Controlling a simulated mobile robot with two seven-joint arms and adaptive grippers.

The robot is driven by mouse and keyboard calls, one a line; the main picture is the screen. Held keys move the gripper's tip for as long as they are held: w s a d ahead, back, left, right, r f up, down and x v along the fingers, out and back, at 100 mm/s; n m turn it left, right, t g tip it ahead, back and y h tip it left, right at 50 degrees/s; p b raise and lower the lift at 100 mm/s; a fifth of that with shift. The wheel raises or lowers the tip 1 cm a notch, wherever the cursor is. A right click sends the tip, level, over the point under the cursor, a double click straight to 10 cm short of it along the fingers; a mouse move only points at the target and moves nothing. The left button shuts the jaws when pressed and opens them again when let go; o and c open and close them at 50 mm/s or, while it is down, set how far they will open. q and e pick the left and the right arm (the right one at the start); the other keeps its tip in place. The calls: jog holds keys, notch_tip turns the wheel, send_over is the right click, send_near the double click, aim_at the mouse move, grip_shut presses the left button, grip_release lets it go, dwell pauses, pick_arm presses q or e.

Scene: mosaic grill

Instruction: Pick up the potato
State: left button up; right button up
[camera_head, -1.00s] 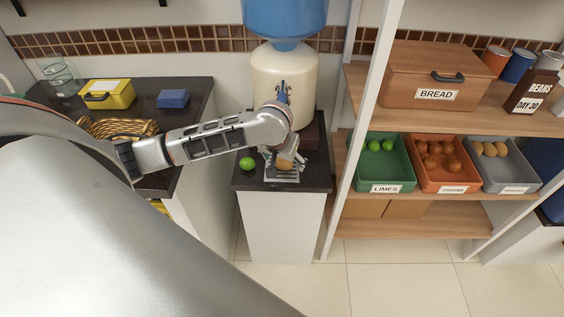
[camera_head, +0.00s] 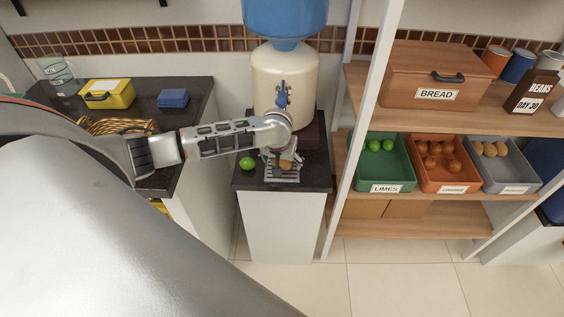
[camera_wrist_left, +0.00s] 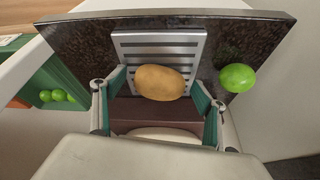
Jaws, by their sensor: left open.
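The potato (camera_wrist_left: 160,82) is tan and oval. It lies on a slotted metal grate (camera_wrist_left: 158,46) on the dark counter of the narrow white stand. In the head view the potato (camera_head: 286,164) shows under my left gripper (camera_head: 284,157), partly covered by it. In the left wrist view the fingers of my left gripper (camera_wrist_left: 160,103) are spread wide, one on each side of the potato, with gaps between. The left gripper is open and holds nothing. My right gripper is not in view.
A lime (camera_head: 247,163) lies on the counter left of the grate. The cream dispenser (camera_head: 284,80) stands right behind it. A shelf post (camera_head: 362,110) rises to the right, with green (camera_head: 409,179), orange (camera_head: 468,180) and grey (camera_head: 517,177) bins beyond.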

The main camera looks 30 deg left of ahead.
pick_arm(q)
jog(key=shift+c, duration=0.3)
jog(key=c, duration=1.3)
